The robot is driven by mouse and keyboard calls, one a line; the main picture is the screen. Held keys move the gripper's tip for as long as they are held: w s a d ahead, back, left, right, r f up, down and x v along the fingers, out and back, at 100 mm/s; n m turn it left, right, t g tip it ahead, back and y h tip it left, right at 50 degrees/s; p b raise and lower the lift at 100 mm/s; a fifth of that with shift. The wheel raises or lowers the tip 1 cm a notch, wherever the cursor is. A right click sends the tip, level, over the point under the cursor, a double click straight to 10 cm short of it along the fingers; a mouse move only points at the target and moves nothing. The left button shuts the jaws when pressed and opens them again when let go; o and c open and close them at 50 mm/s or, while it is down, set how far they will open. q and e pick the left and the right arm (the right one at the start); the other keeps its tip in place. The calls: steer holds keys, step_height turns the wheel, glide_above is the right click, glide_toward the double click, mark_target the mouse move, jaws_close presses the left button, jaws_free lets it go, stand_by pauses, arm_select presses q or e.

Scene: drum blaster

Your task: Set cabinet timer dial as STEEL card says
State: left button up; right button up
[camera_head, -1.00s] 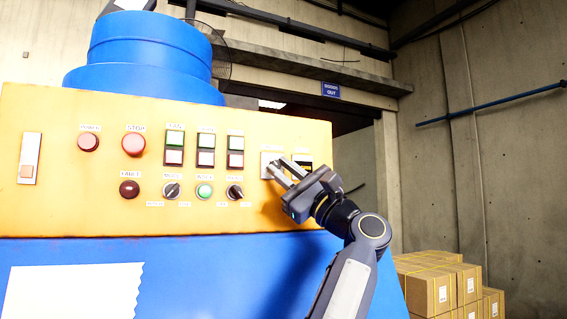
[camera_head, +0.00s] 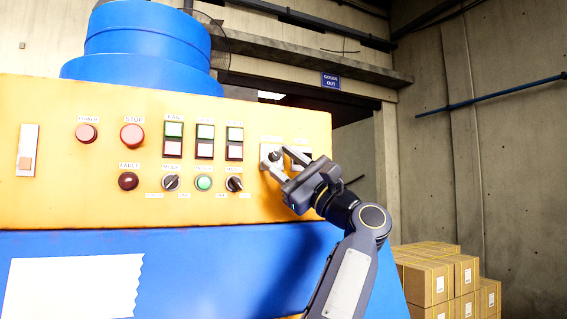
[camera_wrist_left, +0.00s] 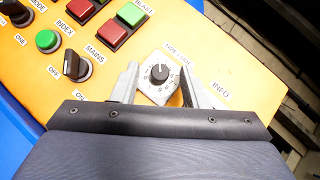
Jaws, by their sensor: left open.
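The timer dial (camera_wrist_left: 159,72) is a black round knob on a pale square plate with scale marks, on the yellow cabinet panel. It also shows at the panel's right in the head view (camera_head: 276,157). My left gripper (camera_wrist_left: 158,64) is open, with one finger on each side of the dial. In the head view the left gripper (camera_head: 277,158) reaches the panel from the lower right. I cannot tell whether the fingers touch the knob. The dial's exact setting is too small to read. I see no card marked STEEL. My right gripper is not in view.
A white sheet (camera_head: 72,288) hangs on the blue front. Cartons (camera_head: 440,280) are stacked at the right.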

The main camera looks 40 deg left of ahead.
arm_select(q)
steer(key=b+v, duration=0.3)
steer(key=v, duration=0.4)
steer(key=shift+d+f+b, duration=0.25)
steer(key=shift+d+b, duration=0.1)
steer(key=shift+b, duration=0.05)
steer(key=shift+r, duration=0.1)
